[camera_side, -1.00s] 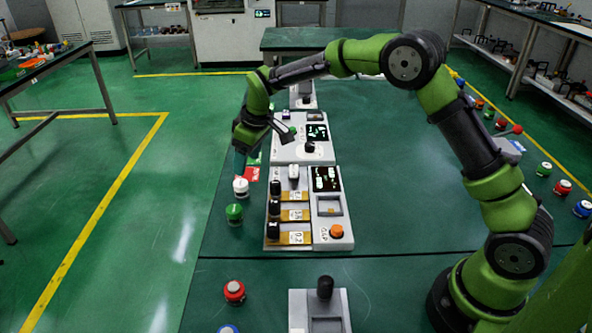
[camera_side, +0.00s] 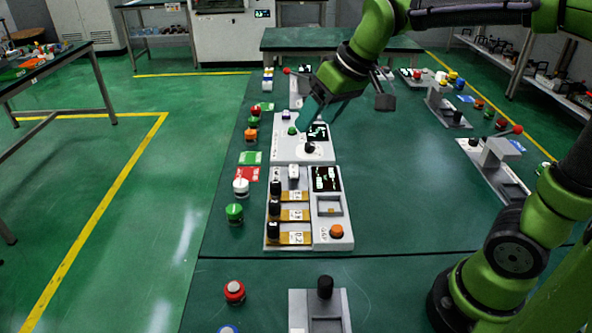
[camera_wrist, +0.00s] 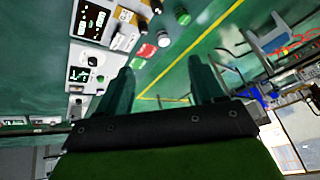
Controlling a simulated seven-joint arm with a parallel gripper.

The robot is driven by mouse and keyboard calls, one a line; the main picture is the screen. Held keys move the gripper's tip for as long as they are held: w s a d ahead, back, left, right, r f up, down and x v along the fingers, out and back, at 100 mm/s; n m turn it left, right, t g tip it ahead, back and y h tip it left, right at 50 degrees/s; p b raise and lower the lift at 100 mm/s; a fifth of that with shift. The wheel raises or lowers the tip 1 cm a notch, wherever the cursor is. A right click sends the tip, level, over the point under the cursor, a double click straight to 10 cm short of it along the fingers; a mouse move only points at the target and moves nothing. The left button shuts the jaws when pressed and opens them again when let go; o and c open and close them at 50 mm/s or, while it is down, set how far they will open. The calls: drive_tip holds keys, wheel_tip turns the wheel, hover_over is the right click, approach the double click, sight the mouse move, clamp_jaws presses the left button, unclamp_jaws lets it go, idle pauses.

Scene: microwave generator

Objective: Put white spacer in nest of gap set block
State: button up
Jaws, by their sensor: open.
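The gap set block (camera_side: 270,215) appears to be the nearer grey panel on the green table, with a dark display and a square recess (camera_side: 329,206), probably the nest. Its left side holds several black-handled, gold-coloured pieces with number labels. A small white piece (camera_side: 293,171) stands at the panel's top left and may be the white spacer; I cannot tell surely. My gripper (camera_side: 308,117) is beyond the piece, over the middle panel. Its open, empty fingers also show in the wrist view (camera_wrist: 160,85), tilted toward the room.
The middle grey panel (camera_side: 284,152) has a display and a black knob. A white-topped button (camera_side: 240,187) and a green button (camera_side: 234,213) stand along the left table edge.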

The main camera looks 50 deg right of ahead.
drive_tip(key=shift+o, duration=0.4)
drive_tip(key=s+f+m+t, duration=0.1)
drive_tip(key=s+f+m, duration=0.1)
drive_tip(key=s, duration=1)
drive_tip(key=shift+s+d+f+m+t, duration=0.3)
drive_tip(key=shift+d+m+t, duration=0.1)
drive_tip(key=shift+m, duration=0.3)
drive_tip(key=shift+s+f, duration=0.2)
drive_tip(key=shift+s, duration=0.05)
